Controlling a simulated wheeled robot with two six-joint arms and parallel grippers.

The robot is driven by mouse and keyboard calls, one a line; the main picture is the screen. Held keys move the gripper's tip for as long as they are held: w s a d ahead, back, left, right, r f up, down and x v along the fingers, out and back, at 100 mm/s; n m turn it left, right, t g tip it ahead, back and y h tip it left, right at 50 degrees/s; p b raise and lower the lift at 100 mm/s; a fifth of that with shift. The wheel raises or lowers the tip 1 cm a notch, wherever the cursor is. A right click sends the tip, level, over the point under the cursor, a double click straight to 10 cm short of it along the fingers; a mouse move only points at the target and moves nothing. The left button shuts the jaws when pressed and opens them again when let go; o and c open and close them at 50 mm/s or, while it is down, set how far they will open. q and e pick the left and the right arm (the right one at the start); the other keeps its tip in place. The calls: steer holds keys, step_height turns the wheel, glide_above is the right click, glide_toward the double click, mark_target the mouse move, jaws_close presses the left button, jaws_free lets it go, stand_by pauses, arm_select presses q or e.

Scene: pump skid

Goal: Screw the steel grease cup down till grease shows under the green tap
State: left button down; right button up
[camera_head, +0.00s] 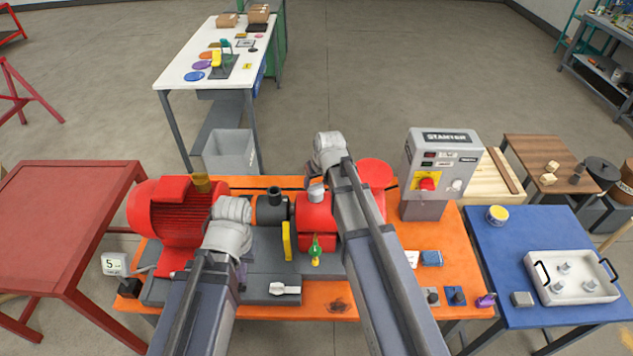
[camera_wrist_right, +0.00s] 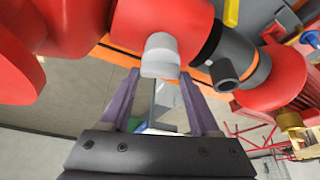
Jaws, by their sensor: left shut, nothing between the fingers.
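The steel grease cup (camera_head: 316,193) stands on the red pump housing (camera_head: 314,214) in the head view. It also shows in the right wrist view (camera_wrist_right: 160,56) as a pale cylinder on the red housing. My right gripper (camera_wrist_right: 159,80) is open, with its purple fingertips to either side of the cup's near end and a gap on each side. The green tap (camera_head: 315,246) is on the front of the pump. A small yellow part shows just below it; I cannot tell whether it is grease. My left gripper (camera_head: 241,274) is shut and empty, low over the grey base.
A red motor (camera_head: 170,222) and black coupling (camera_head: 272,210) lie left of the pump. A yellow lever (camera_head: 286,240) stands near the tap. The starter box (camera_head: 436,165) is at the right. A blue table (camera_head: 510,255) holds a white tray (camera_head: 572,298).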

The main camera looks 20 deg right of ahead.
steer(key=c, duration=0.8)
steer(key=shift+o, duration=0.2)
steer(key=n+y, duration=0.1)
steer(key=n, duration=0.2)
steer(key=shift+d, duration=0.15)
steer(key=shift+w+n+g+y, duration=0.1)
steer(key=shift+n+g+y, duration=0.55)
steer(key=shift+n, duration=1.15)
steer(key=o, duration=1.4)
steer(key=shift+c, duration=0.2)
steer(key=shift+r, duration=0.1)
